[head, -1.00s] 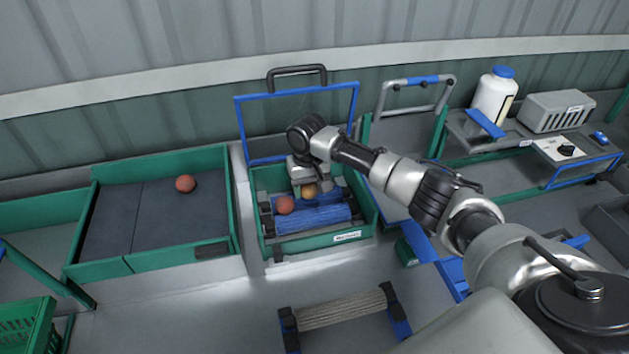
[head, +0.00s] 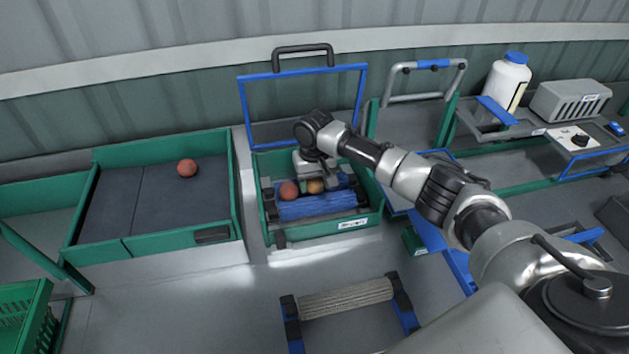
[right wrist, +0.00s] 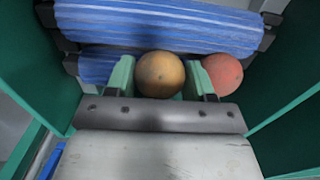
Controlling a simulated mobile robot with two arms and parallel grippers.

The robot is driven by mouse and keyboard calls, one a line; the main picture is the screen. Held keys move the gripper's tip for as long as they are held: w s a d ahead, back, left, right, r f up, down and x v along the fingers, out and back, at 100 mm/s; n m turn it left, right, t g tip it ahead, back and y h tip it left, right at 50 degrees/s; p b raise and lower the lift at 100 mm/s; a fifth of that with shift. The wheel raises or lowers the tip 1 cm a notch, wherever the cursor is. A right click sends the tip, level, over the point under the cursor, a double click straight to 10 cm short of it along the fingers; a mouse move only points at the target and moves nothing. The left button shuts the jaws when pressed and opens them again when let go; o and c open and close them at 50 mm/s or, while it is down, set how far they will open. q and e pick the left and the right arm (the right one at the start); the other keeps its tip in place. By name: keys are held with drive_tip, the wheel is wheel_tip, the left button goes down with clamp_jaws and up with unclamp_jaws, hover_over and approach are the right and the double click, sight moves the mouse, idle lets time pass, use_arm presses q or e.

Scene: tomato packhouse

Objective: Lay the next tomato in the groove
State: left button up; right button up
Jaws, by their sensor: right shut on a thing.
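My right gripper (head: 313,182) is shut on an orange-yellow tomato (head: 315,187) over the blue rollers (head: 316,207) in the green roller box. In the right wrist view the green fingers (right wrist: 158,80) sit on both sides of the orange tomato (right wrist: 160,74), which is at the groove between two blue striped rollers (right wrist: 160,22). A red tomato (head: 289,190) lies in the groove beside it; it also shows in the right wrist view (right wrist: 222,73), close to one finger. Another red tomato (head: 187,168) lies on the dark belt. My left gripper is not in view.
The dark belt (head: 120,205) has green walls. A raised blue frame (head: 303,67) stands behind the green roller box (head: 330,231). A separate roller stand (head: 345,298) is in front, and a green crate (head: 22,318) is at lower left.

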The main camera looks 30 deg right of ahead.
drive_tip(key=shift+f, duration=0.45)
idle(0.5)
drive_tip(key=o, duration=0.8)
drive_tip(key=c, duration=0.3)
drive_tip(key=shift+c, duration=0.2)
wheel_tip(320, 180, up, 7)
drive_tip(key=p, duration=0.8)
drive_tip(key=shift+p, duration=0.35)
drive_tip(key=shift+f, duration=0.1)
